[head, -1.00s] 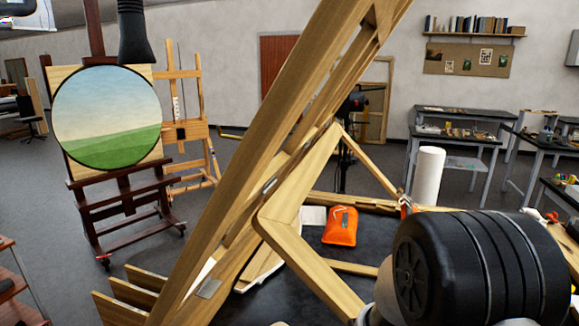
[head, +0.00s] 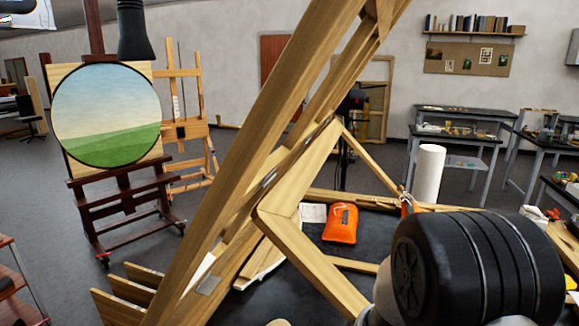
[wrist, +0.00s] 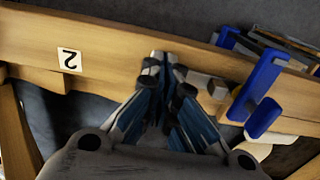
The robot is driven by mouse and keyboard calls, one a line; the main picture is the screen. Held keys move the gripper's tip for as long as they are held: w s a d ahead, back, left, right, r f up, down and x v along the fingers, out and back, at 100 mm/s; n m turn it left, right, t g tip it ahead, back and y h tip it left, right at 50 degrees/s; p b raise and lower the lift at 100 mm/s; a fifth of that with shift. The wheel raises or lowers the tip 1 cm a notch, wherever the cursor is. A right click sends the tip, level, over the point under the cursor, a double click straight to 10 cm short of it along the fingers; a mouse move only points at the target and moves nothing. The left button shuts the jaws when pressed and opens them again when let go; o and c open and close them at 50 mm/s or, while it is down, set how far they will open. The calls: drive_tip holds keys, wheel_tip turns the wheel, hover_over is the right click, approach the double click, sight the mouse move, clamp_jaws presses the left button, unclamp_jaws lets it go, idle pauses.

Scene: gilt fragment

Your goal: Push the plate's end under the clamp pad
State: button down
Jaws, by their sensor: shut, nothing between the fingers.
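My gripper (wrist: 163,62) is shut and empty in the wrist view, with its fingertips over a wooden bar (wrist: 110,45). I cannot tell whether the tips touch the bar. A blue clamp (wrist: 262,88) stands across the bar to the right of the fingers. A small pale grey-tan block (wrist: 207,86) lies between the fingers and the clamp; I cannot tell whether it is the plate's end. The clamp pad cannot be made out. In the head view a small grey plate-like piece (head: 209,284) shows low on the wooden frame; my gripper is out of sight there.
A white label with a "2" (wrist: 69,61) is on the bar. A large slanted wooden frame (head: 262,130) crosses the head view. An orange pouch (head: 341,223) lies on the dark worktop (head: 300,285), with a white roll (head: 429,174) behind it.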

drive_tip(key=shift+f, duration=0.2)
drive_tip(key=shift+r, duration=0.15)
drive_tip(key=shift+w+a, duration=0.2)
drive_tip(key=shift+a, duration=0.35)
drive_tip(key=shift+w+a, duration=0.15)
drive_tip(key=shift+a, duration=0.4)
drive_tip(key=shift+s+d, duration=0.1)
drive_tip(key=shift+d, duration=0.3)
wheel_tip(320, 180, up, 9)
drive_tip(key=p, duration=0.7)
drive_tip(key=shift+r, duration=0.1)
